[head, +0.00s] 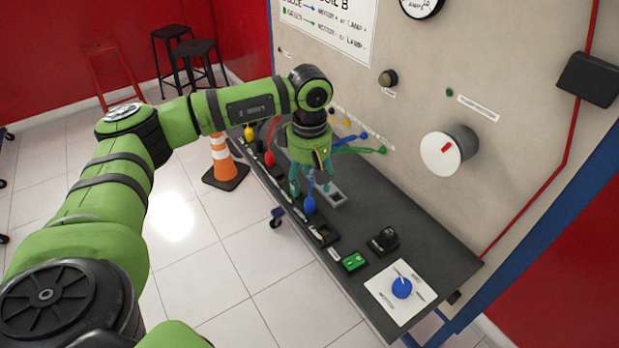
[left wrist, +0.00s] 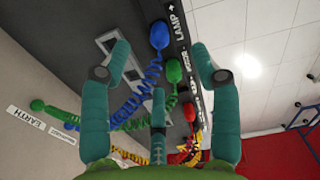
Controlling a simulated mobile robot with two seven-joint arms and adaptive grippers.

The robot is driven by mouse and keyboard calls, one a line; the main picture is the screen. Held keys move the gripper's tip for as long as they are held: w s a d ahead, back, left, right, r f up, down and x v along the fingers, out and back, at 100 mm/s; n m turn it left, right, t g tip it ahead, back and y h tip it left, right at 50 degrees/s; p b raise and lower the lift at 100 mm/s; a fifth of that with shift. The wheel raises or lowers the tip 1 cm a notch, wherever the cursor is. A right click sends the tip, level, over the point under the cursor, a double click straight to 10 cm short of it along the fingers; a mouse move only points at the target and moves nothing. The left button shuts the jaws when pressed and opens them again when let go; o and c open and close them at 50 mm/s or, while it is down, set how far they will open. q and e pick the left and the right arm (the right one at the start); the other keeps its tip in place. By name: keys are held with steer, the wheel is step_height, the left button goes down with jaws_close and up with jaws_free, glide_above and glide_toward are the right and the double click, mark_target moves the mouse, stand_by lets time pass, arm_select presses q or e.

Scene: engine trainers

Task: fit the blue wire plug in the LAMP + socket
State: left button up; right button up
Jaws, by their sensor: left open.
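The blue wire plug (head: 309,205) stands at the socket strip on the bench's front edge, below my left gripper (head: 311,186). In the left wrist view, the blue plug (left wrist: 160,35) is beside the LAMP + label (left wrist: 174,25), with its coiled blue wire running down left. The LAMP + socket itself is hidden, and I cannot tell whether the plug is seated. My left gripper is open, its teal fingers spread and apart from the plug. A green plug (left wrist: 174,71) is beside the neighbouring label. My right gripper is not in view.
Yellow (head: 249,133) and red (head: 269,158) plugs stand farther along the strip. A green module (head: 354,261), a black switch (head: 383,240) and a blue knob (head: 402,288) are on the near bench. The trainer panel (head: 400,100) rises behind. An orange cone (head: 223,160) stands on the floor.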

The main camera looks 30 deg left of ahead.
arm_select(q)
step_height(320, 180, up, 12)
stand_by(0.4)
